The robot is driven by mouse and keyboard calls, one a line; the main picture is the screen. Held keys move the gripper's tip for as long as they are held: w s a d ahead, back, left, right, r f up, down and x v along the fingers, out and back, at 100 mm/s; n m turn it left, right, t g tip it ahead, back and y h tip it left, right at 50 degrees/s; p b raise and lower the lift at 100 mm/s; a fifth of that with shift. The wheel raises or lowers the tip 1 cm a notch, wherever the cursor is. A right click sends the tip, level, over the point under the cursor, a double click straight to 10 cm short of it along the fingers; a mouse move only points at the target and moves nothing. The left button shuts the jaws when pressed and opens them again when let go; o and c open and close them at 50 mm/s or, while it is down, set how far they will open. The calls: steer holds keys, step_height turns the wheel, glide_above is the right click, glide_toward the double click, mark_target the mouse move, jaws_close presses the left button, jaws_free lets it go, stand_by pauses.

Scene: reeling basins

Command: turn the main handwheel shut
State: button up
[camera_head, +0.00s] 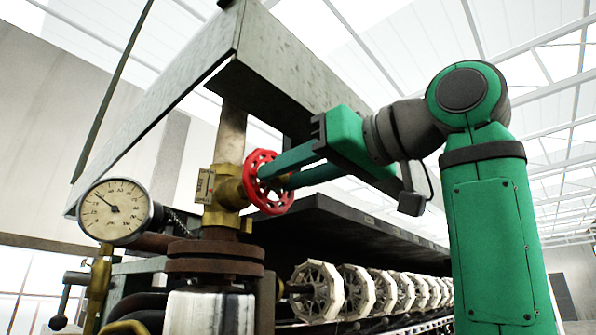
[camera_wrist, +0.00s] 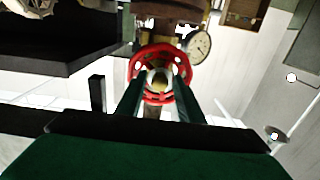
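The red main handwheel (camera_head: 268,182) sits on the right side of a brass valve body (camera_head: 226,190) on an upright pipe. My green gripper (camera_head: 280,172) reaches it from the right, with its two long fingers at the wheel. In the wrist view the handwheel (camera_wrist: 160,62) shows straight ahead, its hub between the fingertips (camera_wrist: 160,78). The fingers are spread apart, with a clear gap between them. The fingertips overlap the wheel's face; I cannot tell whether they touch the rim or pass between the spokes.
A round pressure gauge (camera_head: 115,211) stands left of the valve and also shows in the wrist view (camera_wrist: 197,46). A grey metal beam (camera_head: 285,85) runs above my gripper. A row of pale reels (camera_head: 318,290) and a dark shelf (camera_head: 330,235) lie below.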

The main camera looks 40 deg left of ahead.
steer(key=c, duration=0.9)
steer(key=m, duration=0.4)
jaws_close()
steer(key=m, duration=0.4)
steer(key=shift+w, duration=0.1)
steer(key=m, duration=0.3)
steer(key=shift+d+m, duration=0.1)
steer(key=shift+m, duration=0.3)
steer(key=m, duration=1.6)
steer(key=shift+w+f+m, duration=0.1)
steer(key=shift+m, duration=0.5)
steer(key=o, duration=0.9)
jaws_free()
